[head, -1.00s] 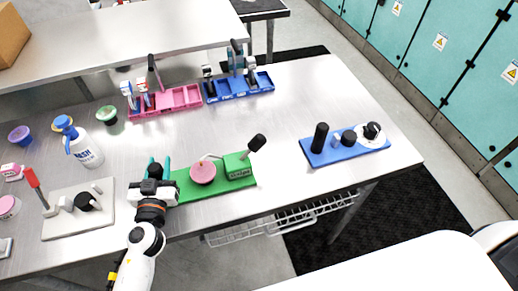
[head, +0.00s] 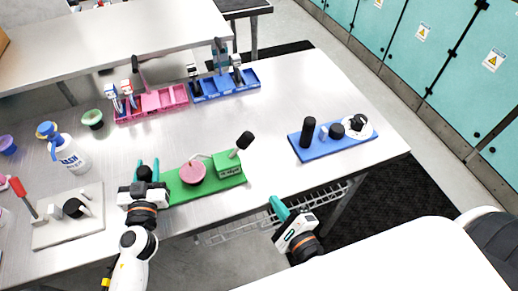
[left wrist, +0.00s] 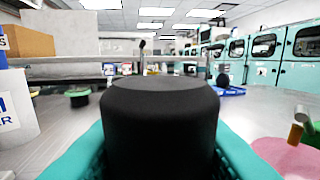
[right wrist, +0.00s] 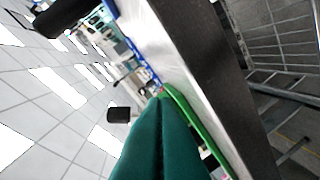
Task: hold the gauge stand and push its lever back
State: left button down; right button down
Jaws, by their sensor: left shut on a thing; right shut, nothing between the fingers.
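The gauge stand is a green base (head: 205,188) near the table's front edge, with a pink disc (head: 193,172) and a tilted lever with a black knob (head: 245,140) at its right end. My left gripper (head: 146,170) is shut on the stand's black post at the left end; the post (left wrist: 160,125) fills the left wrist view between teal fingers. My right gripper (head: 280,207) is shut and empty, off the table's front edge, right of and nearer than the lever. In the right wrist view the green base (right wrist: 195,122) lies beyond its closed fingers (right wrist: 163,100).
A blue stand (head: 335,143) with black parts is to the right. A grey stand (head: 60,232) with a red-handled lever is at left. Pink (head: 150,103) and blue (head: 215,88) trays and a white bottle (head: 72,155) stand behind. Bare table separates the green and blue stands.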

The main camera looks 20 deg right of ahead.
aim_at(240, 147)
pick_arm(q)
jog(key=shift+w, duration=0.1)
pick_arm(e)
jog(key=d+r, duration=0.1)
jog(key=w+d+r+m+t+h, duration=0.1)
jog(key=w+d+r+m+h, duration=0.1)
jog(key=r, duration=0.1)
jog(key=shift+w, duration=0.1)
jog(key=shift+t, duration=0.3)
jog(key=w, duration=1)
jog(key=shift+w, duration=0.15)
jog(key=shift+a+r, duration=0.15)
jog(key=shift+a, duration=0.1)
jog(key=shift+w+a+r, duration=0.2)
jog(key=shift+a+r, duration=0.35)
jog(key=shift+a, duration=0.1)
jog(key=shift+w+a+r, duration=0.15)
jog(key=shift+a+r, duration=0.35)
jog(key=shift+a, duration=0.1)
